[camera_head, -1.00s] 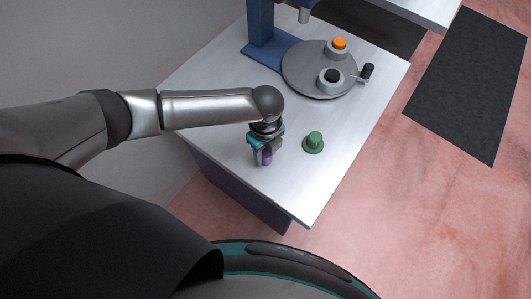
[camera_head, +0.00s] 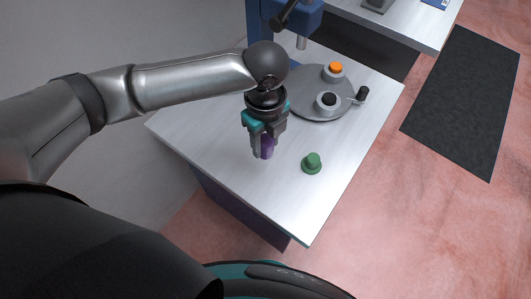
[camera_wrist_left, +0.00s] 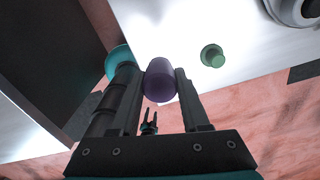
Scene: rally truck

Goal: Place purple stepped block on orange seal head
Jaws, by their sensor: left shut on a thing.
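My left gripper (camera_head: 264,145) points down and is shut on the purple stepped block (camera_head: 267,148), which is partly hidden by the fingers. In the left wrist view the purple block (camera_wrist_left: 159,82) sits between the two fingers (camera_wrist_left: 163,88), its rounded end showing. The block appears held above the white table. The orange seal head (camera_head: 336,67) sits on a grey holder on the round turntable, beyond and to the right of the gripper. My right gripper does not show clearly.
A green stepped piece (camera_head: 312,163) stands on the white table (camera_head: 230,165) right of the gripper. The grey turntable (camera_head: 310,108) also carries a holder with a black top (camera_head: 328,100) and a black-knobbed handle (camera_head: 361,94). A blue press (camera_head: 300,20) stands behind it.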

